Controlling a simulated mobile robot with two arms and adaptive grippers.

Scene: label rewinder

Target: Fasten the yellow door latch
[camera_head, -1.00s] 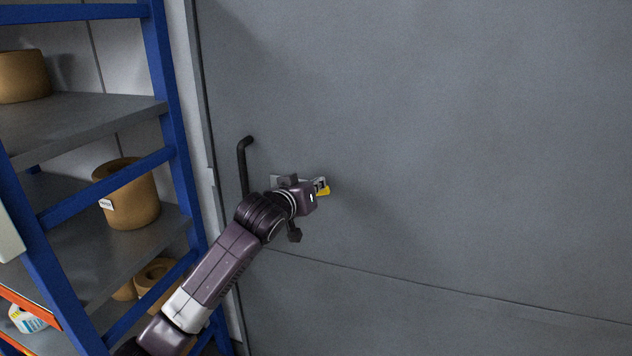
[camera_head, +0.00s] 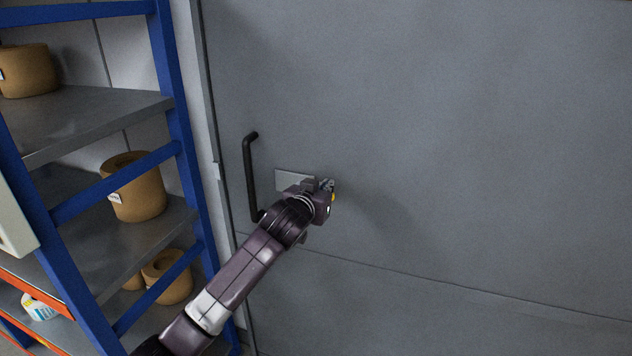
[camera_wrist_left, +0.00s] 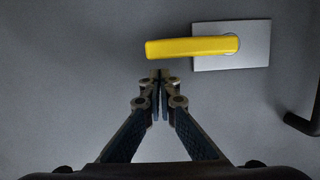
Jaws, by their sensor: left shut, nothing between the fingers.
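The yellow door latch (camera_wrist_left: 190,47) is a lever on a pale metal plate (camera_wrist_left: 258,45) on the grey door. In the left wrist view it lies level, its free end to the left and its pivot on the plate. In the head view my gripper mostly hides the lever, with a bit of yellow (camera_head: 333,197) showing; the plate (camera_head: 291,180) is partly visible. My left gripper (camera_wrist_left: 160,75) is shut and empty, its tips just below the lever's free end. I cannot tell if they touch it. My right gripper is not in view.
A black bar handle (camera_head: 250,175) stands on the door left of the latch. A blue-framed shelf (camera_head: 165,60) with brown rolls (camera_head: 138,188) is at the left. The grey door (camera_head: 450,130) is bare to the right.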

